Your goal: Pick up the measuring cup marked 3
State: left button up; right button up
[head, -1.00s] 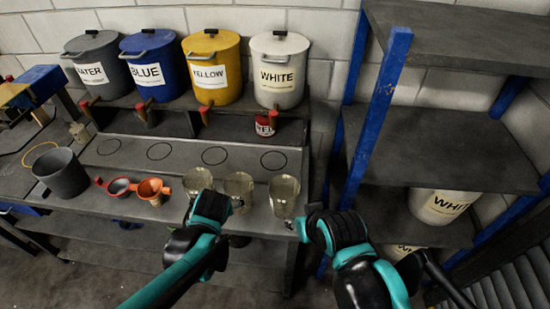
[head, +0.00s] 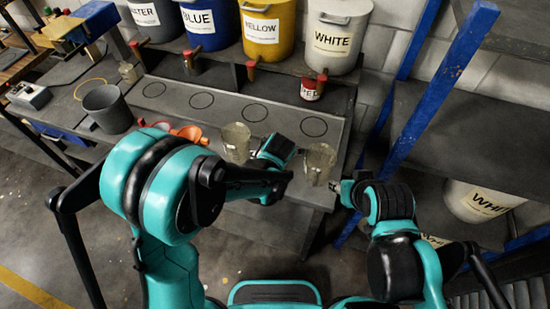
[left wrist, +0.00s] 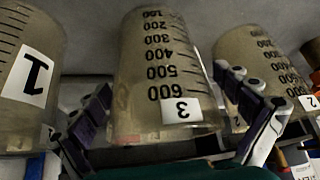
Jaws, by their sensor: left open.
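The measuring cup marked 3 (left wrist: 160,65) is a clear, yellowish cup with black graduations and a white label. It fills the middle of the left wrist view. My left gripper (left wrist: 180,115) is open, with one finger on either side of this cup; I cannot tell whether they touch it. Cup 1 (left wrist: 20,50) is at the left and cup 2 (left wrist: 250,65) at the right. In the head view my left gripper (head: 277,150) hides the middle cup, between two visible cups (head: 236,143) and (head: 319,162). My right gripper (head: 338,187) is beside the right cup; its jaw state is unclear.
Behind are labelled paint drums, including white (head: 335,35), and a red can (head: 312,88). A blue shelf post (head: 440,85) rises at the right. The circle-marked strip (head: 228,108) is clear.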

pick_arm(q)
jog(key=c, duration=1.2)
